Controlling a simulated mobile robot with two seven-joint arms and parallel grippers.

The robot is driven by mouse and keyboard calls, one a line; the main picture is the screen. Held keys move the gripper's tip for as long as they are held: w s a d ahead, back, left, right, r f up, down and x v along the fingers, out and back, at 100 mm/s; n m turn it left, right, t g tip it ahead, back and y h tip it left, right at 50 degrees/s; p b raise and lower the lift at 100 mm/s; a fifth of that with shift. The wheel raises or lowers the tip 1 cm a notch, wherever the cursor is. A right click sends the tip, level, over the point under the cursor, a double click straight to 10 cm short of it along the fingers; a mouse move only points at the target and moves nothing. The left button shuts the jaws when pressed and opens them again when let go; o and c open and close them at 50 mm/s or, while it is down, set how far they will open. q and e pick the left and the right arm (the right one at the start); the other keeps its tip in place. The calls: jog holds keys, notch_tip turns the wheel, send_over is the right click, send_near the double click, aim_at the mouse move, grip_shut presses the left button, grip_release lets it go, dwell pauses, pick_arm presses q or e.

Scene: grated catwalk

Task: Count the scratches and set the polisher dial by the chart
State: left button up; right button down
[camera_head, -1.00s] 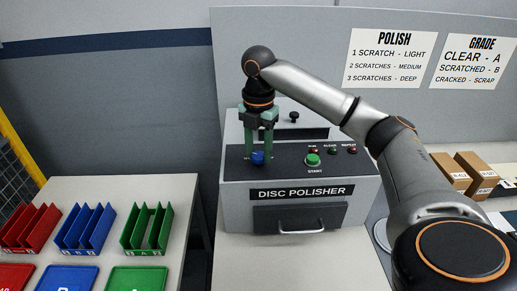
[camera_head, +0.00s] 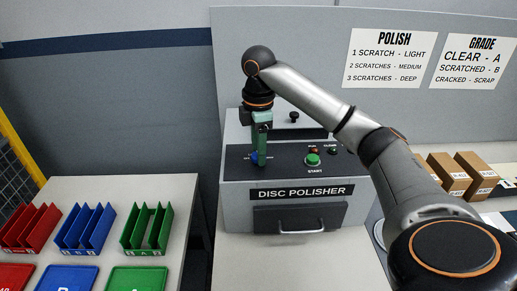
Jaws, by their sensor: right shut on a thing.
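The grey disc polisher (camera_head: 235,205) stands on the bench with its label and a closed drawer (camera_head: 300,218) on the front. The polish chart (camera_head: 390,58) on the wall reads 1 scratch light, 2 scratches medium, 3 scratches deep. No scratched disc can be made out. My left gripper is not in view.
A green start button (camera_head: 313,160) and small lamps (camera_head: 313,150) sit right of the dial. A grade chart (camera_head: 473,62) hangs to the right. Red (camera_head: 30,228), blue (camera_head: 85,228) and green (camera_head: 147,230) racks stand on the left table. Cardboard boxes (camera_head: 450,170) are at right.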

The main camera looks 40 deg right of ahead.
jog(key=m, duration=1.1)
jog(key=shift+m, duration=1.9)
jog(key=shift+c, duration=1.9)
grip_release()
jog(key=shift+r, duration=0.15)
notch_tip(320, 180, up, 12)
jog(key=shift+r, duration=0.15)
